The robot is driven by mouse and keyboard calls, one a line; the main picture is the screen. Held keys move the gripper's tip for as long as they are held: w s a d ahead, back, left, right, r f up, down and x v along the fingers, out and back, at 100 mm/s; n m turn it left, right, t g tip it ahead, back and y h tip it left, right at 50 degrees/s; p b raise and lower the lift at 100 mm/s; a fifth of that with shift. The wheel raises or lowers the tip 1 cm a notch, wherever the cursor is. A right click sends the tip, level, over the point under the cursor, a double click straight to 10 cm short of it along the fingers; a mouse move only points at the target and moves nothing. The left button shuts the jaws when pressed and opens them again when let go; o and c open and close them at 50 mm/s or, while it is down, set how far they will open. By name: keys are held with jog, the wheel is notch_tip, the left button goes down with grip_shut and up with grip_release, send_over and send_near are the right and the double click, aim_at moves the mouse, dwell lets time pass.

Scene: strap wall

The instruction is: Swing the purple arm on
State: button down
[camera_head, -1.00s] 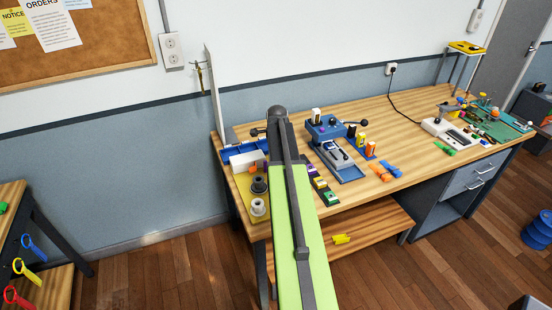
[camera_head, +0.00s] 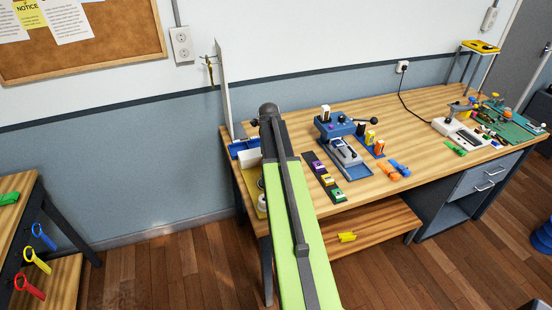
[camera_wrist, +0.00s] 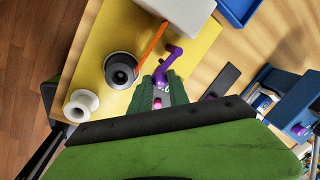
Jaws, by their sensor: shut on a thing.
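The purple arm (camera_wrist: 164,66) shows in the wrist view as a small bent lever above the yellow board (camera_wrist: 122,32). My gripper (camera_wrist: 164,91) has its green fingers on either side of the lever's lower end and is shut on it. An orange strip (camera_wrist: 151,46) runs from just beside the purple arm up towards a white block. In the head view my own arm hides the purple arm and the gripper's fingertips.
A black spool (camera_wrist: 121,70) and a white spool (camera_wrist: 82,105) stand left of the gripper in the wrist view. A white block (camera_wrist: 178,8) and a blue tray (camera_wrist: 240,12) lie beyond. A blue device (camera_head: 335,128) stands further right on the workbench.

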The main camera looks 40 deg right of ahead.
dwell(0.4)
jog(key=c, duration=1.3)
grip_release()
jog(key=shift+o, duration=0.2)
jog(key=s+a+r+p, duration=0.1)
jog(key=a+r+p, duration=0.2)
jog(key=r+p, duration=1.4)
jog(key=shift+s, duration=0.15)
jog(key=shift+a, duration=0.15)
